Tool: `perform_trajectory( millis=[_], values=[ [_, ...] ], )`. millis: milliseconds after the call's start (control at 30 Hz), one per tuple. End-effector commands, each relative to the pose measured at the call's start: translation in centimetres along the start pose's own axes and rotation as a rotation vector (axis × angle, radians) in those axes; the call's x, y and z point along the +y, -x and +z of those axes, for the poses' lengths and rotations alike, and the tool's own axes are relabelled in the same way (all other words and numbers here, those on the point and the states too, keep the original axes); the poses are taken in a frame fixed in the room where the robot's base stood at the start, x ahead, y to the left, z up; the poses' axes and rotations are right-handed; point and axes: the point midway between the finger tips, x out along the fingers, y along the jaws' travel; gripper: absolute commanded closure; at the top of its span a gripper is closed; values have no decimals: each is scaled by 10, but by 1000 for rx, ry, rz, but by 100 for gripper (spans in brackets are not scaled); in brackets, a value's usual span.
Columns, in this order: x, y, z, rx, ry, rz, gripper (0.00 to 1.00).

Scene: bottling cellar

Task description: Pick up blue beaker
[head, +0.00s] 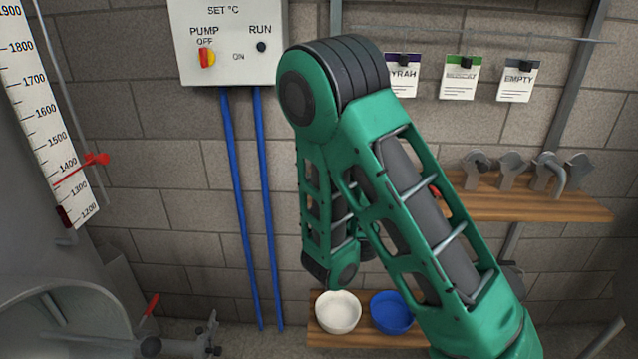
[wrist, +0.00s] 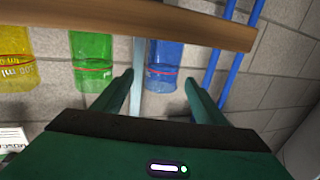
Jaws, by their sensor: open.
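The blue beaker (wrist: 165,62) shows in the wrist view, which looks upside down. It is clear blue with a red band and stands against a wooden shelf (wrist: 175,20). My gripper (wrist: 159,79) is open and empty. Its two fingertips appear to either side of the beaker's free end; I cannot tell how deep the beaker sits between them. In the head view my arm hides the gripper and the beaker.
A green beaker (wrist: 92,60) and a yellow beaker (wrist: 14,58) stand along the same shelf. Blue pipes (wrist: 235,60) run on the other side. In the head view, a white bowl (head: 338,313) and a blue bowl (head: 391,313) sit on a low shelf.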

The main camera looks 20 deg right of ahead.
Motion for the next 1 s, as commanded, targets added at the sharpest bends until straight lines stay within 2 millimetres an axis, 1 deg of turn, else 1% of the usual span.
perform_trajectory(
  millis=[33,433,700,1000],
  values=[
    [2,-2,-1,1,-4,4,34],
    [3,-16,-10,17,-4,6,34],
    [4,-37,-9,15,-5,6,34],
    [2,-46,-9,16,-2,4,34]
  ],
)
